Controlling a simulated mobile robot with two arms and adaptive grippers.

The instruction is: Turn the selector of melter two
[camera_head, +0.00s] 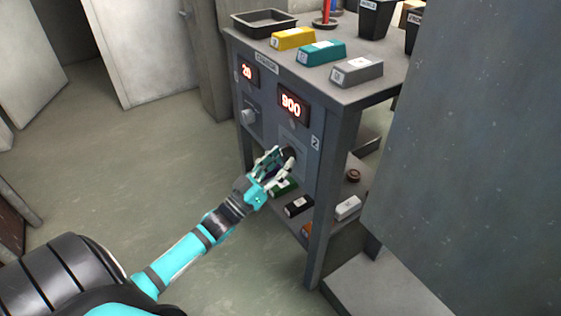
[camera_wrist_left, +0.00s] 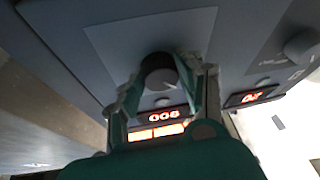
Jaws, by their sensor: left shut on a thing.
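The selector of melter two (camera_head: 291,152) is a dark round knob on the front panel, below a red display reading 900 (camera_head: 291,105) and near a "2" label (camera_head: 315,142). My left gripper (camera_head: 284,158) is shut on this knob, with its fingers partly covering it. In the left wrist view the selector (camera_wrist_left: 158,72) shows as a round knob between the two fingers, with the same display (camera_wrist_left: 163,116) upside down beyond it. My right gripper is not in view.
A second knob (camera_head: 249,116) sits to the left under a display reading about 20 (camera_head: 247,72). Yellow (camera_head: 293,39), teal (camera_head: 321,53) and grey (camera_head: 356,71) blocks lie on top, beside a black tray (camera_head: 264,23). A large grey panel (camera_head: 470,170) stands at right. The floor at left is clear.

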